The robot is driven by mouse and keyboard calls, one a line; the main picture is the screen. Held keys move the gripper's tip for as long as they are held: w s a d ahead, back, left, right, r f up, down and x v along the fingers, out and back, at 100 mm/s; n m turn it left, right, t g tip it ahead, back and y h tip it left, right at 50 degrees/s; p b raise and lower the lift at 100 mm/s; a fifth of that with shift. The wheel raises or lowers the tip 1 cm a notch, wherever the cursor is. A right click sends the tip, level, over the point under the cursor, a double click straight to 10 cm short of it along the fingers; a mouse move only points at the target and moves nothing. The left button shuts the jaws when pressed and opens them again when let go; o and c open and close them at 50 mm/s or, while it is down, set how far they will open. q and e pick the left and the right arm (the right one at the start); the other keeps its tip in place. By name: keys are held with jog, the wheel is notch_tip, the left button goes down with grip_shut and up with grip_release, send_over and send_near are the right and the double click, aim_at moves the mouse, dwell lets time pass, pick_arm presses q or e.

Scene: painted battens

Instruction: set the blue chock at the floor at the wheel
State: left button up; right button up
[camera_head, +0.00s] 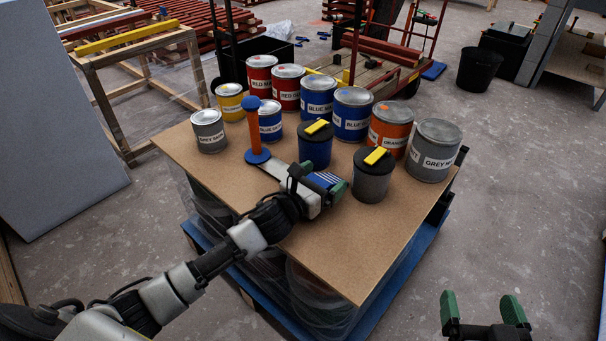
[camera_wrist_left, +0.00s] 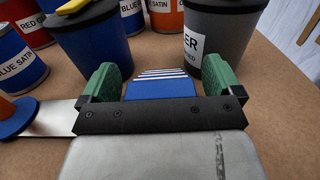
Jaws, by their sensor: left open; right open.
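A small blue block with white stripes (camera_wrist_left: 160,86) lies on the tabletop; it also shows in the head view (camera_head: 326,178). I cannot tell whether it is the chock. My left gripper (camera_head: 324,190) is open, its green fingertips (camera_wrist_left: 162,82) on either side of the block with gaps visible. Another blue piece (camera_head: 434,70) lies on the floor beside the red-framed trolley (camera_head: 395,68). A dark wheel (camera_head: 409,87) shows low at the trolley's near corner. My right gripper (camera_head: 485,311) is open and empty over the floor at lower right.
A black bin (camera_head: 480,69) stands behind. Floor right of the table is clear.

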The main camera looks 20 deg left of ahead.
pick_arm(q)
jog(key=shift+c, duration=0.2)
jog(key=shift+r, duration=0.1)
jog(key=c, duration=1.2)
jog(key=shift+w+r, duration=0.1)
jog(key=shift+r, duration=0.05)
jog(key=shift+c, duration=0.2)
